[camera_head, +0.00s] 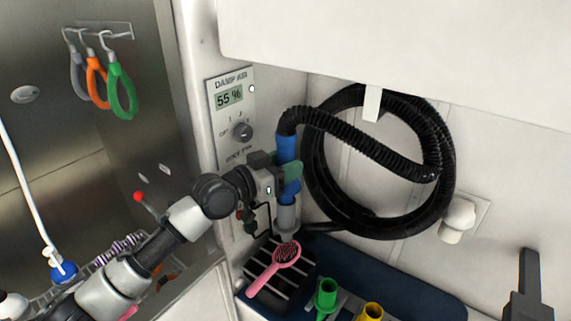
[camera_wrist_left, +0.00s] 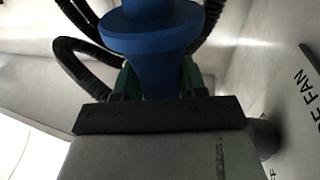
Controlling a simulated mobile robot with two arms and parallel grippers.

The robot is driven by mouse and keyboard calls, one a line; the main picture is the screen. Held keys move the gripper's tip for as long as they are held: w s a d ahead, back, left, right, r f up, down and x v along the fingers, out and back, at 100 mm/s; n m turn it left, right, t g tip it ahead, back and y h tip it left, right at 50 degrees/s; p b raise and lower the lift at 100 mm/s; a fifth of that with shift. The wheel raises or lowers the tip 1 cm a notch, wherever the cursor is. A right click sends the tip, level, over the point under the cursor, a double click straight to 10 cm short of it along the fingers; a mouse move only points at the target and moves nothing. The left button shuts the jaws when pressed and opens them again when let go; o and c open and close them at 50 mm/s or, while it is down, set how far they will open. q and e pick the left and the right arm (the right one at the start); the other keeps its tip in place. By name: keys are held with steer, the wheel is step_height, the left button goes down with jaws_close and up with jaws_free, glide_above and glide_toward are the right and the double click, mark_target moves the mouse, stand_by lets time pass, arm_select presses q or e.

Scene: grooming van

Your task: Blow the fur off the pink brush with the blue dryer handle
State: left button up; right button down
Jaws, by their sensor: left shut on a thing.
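The blue dryer handle (camera_head: 286,149) stands roughly upright with its grey nozzle pointing down, and a black ribbed hose leaves its top. My left gripper (camera_head: 288,172) is shut on the handle. The handle also fills the upper middle of the left wrist view (camera_wrist_left: 150,40), between the green fingers. The pink brush (camera_head: 286,254) lies on a black slatted block (camera_head: 262,262), bristles facing up, its handle toward the lower left. The nozzle is just above or behind the brush head; the exact gap is hard to tell. Fur on the bristles is too small to make out.
A coiled black hose (camera_head: 442,190) hangs on the back wall. Green (camera_head: 326,293) and yellow (camera_head: 372,311) nozzles stand right of the brush on a dark blue mat (camera_head: 400,290). A dark upright piece (camera_head: 529,280) shows at lower right.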

arm_select(q)
steer(key=shift+r, duration=0.1)
stand_by(0.6)
steer(key=shift+w+d+b, duration=0.25)
steer(key=shift+w+b, duration=0.15)
steer(key=shift+b, duration=0.25)
steer(key=shift+w+d+b, duration=0.4)
steer(key=shift+w+b, duration=0.1)
steer(key=shift+w, duration=0.1)
steer(key=shift+r, duration=0.1)
steer(key=shift+r+p, duration=1.75)
steer(key=shift+r, duration=0.75)
steer(key=shift+f, duration=0.1)
